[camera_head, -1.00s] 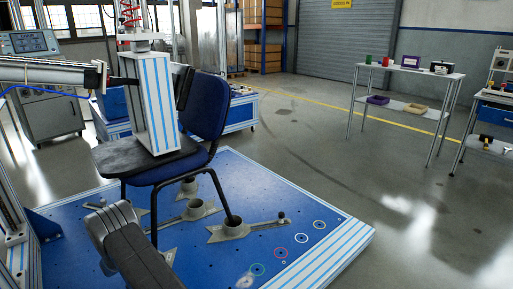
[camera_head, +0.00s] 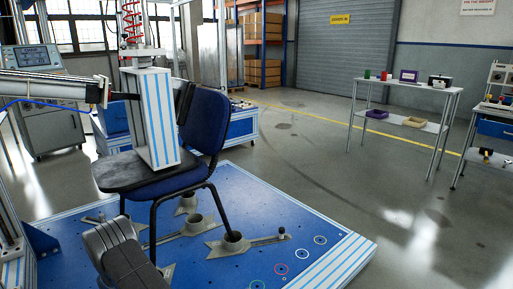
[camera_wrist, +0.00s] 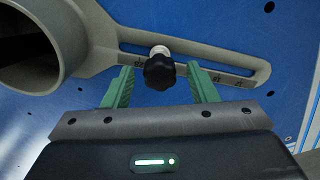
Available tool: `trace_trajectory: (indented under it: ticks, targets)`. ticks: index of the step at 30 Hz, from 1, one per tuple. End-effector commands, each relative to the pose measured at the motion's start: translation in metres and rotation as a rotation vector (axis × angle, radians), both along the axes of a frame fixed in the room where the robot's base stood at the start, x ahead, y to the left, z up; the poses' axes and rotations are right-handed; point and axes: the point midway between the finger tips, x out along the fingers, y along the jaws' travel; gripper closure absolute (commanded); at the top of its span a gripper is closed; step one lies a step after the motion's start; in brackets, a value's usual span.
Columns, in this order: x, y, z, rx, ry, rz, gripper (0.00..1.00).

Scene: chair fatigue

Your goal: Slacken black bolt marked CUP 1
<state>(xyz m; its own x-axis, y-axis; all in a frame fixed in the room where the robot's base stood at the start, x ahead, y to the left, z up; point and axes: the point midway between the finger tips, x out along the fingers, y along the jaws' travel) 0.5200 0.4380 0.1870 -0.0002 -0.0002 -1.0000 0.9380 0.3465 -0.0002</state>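In the wrist view a black knob-headed bolt (camera_wrist: 159,72) with a pale collar sits at the slot of a grey cup arm (camera_wrist: 245,72). The arm's round cup (camera_wrist: 62,50) is at the left. I cannot tell which cup the wrist view shows. My fingers are hidden there.
A blue chair (camera_head: 203,120) stands with its legs at the cups, a striped press column (camera_head: 158,118) on its seat. Coloured rings (camera_head: 281,269) mark the platform (camera_head: 275,205). A shelf table (camera_head: 437,88) stands at the right, with open floor before it.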

Motion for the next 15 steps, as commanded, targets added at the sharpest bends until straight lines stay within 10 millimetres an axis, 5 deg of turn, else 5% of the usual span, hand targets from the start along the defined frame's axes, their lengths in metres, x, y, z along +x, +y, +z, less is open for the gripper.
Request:
trace_trajectory:
  ticks: [7,15]
  targets:
    - [0.0,0.0,0.0,0.0,0.0,-0.038,0.47]
    - [0.0001,0.0,0.0001,0.0,0.0,-0.298,0.47]
